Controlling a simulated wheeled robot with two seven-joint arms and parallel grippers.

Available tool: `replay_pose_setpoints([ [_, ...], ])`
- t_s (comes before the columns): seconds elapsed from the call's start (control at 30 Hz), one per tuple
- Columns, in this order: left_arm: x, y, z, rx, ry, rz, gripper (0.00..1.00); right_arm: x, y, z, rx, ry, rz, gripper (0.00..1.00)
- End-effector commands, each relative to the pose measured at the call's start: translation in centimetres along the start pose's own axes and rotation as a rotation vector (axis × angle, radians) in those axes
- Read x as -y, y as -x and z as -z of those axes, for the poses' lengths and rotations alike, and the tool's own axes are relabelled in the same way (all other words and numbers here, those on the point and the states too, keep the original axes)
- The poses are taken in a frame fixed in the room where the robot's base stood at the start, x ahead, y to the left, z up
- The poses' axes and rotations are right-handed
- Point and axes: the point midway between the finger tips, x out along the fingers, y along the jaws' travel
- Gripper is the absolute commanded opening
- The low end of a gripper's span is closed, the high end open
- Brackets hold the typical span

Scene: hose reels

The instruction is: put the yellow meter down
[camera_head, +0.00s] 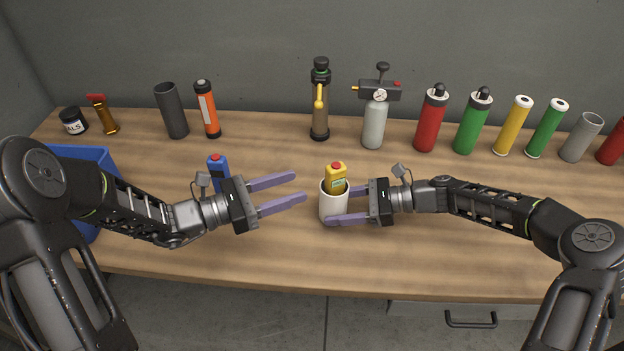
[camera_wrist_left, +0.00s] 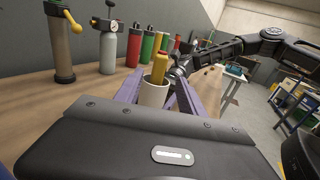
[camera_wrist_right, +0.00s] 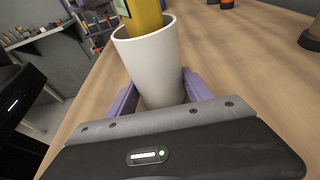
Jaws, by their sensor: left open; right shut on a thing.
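The yellow meter (camera_head: 336,177) has a red top and a small screen. It stands upright inside a white cup (camera_head: 333,204) on the wooden table; its lower part is hidden by the cup. My right gripper (camera_head: 348,206) is shut on the white cup, one finger on each side of it. The cup and meter also show in the right wrist view, with the meter (camera_wrist_right: 143,16) rising from the cup (camera_wrist_right: 150,62). My left gripper (camera_head: 300,188) is open and empty, to the left of the cup, its fingers pointing toward it.
A blue meter (camera_head: 217,170) stands behind my left gripper. A blue bin (camera_head: 84,157) is at the left edge. Along the back stand a pump (camera_head: 320,104), a grey gauge bottle (camera_head: 375,122), a red bottle (camera_head: 431,120) and several other cylinders. The table's front middle is clear.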

Motion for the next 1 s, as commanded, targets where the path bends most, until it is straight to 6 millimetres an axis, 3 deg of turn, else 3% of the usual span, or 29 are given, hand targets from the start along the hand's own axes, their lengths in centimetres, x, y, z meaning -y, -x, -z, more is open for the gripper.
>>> replay_pose_setpoints([
  [0.1, -0.1, 1.9, 0.0, 0.000, -0.001, -0.003, 0.47, 0.0, 0.0, 0.0, 0.000, 0.000, 0.000, 0.36],
  [0.23, 0.0, 3.0, 0.0, 0.000, 0.001, -0.001, 0.47, 0.0, 0.0, 0.0, 0.000, 0.000, 0.000, 0.36],
  [0.83, 0.0, 3.2, 0.0, 0.000, 0.000, 0.001, 0.47, 0.0, 0.0, 0.0, 0.000, 0.000, 0.000, 0.36],
  [0.87, 0.0, 3.2, 0.0, 0.000, 0.000, 0.001, 0.47, 0.0, 0.0, 0.0, 0.000, 0.000, 0.000, 0.60],
  [1.0, 0.0, 3.1, 0.0, 0.000, 0.000, 0.001, 0.47, 0.0, 0.0, 0.0, 0.000, 0.000, 0.000, 0.71],
])
